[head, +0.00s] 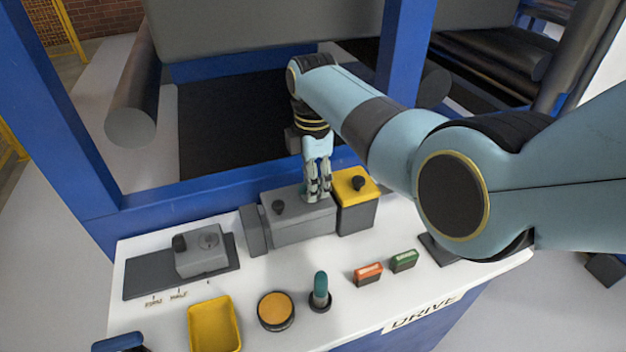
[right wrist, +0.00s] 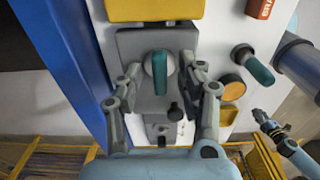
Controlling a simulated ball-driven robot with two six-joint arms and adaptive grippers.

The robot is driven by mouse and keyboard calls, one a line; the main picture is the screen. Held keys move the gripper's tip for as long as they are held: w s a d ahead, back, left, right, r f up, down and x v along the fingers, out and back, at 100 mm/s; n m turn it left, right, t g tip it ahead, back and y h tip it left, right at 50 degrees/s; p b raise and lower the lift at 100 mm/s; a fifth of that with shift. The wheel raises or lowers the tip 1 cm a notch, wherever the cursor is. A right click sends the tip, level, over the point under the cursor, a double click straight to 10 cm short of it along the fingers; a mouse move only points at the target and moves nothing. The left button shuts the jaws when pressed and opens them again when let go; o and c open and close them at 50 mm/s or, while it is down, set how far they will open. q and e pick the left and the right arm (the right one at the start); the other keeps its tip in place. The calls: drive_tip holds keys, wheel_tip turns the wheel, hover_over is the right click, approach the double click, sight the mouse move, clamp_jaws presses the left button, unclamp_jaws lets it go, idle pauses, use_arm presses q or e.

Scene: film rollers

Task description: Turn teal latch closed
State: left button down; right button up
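The teal latch (right wrist: 160,72) sits on a round pale mount on a grey box (right wrist: 128,45) and stands upright in the right wrist view. In the head view the same grey box (head: 296,232) is below my right gripper (head: 318,190), which hides the latch there. My right gripper (right wrist: 162,68) is open, one finger on each side of the latch, with gaps that look clear of it. My left gripper (right wrist: 273,127) shows small at the lower right of the right wrist view; its finger opening is too small to judge.
A yellow box with a black knob (head: 358,185) stands right beside the grey box. A separate teal lever (head: 320,288), an orange button (head: 276,310), a red block (head: 368,273), a green block (head: 403,260) and a yellow tray (head: 200,325) are on the white panel. A blue post (head: 402,60) rises behind.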

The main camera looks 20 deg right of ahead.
clamp_jaws()
idle(0.5)
drive_tip(key=m+p, duration=0.2)
drive_tip(key=shift+r+m, duration=0.15)
drive_tip(key=shift+m, duration=0.25)
drive_tip(key=m+p, duration=0.1)
drive_tip(key=m, duration=0.1)
drive_tip(key=shift+m, duration=0.3)
drive_tip(key=m+p, duration=0.1)
drive_tip(key=m, duration=0.4)
drive_tip(key=shift+s+m+p, duration=0.1)
drive_tip(key=shift+m+p, duration=0.2)
drive_tip(key=m, duration=0.6)
drive_tip(key=shift+a+p, duration=0.15)
drive_tip(key=shift+p, duration=0.25)
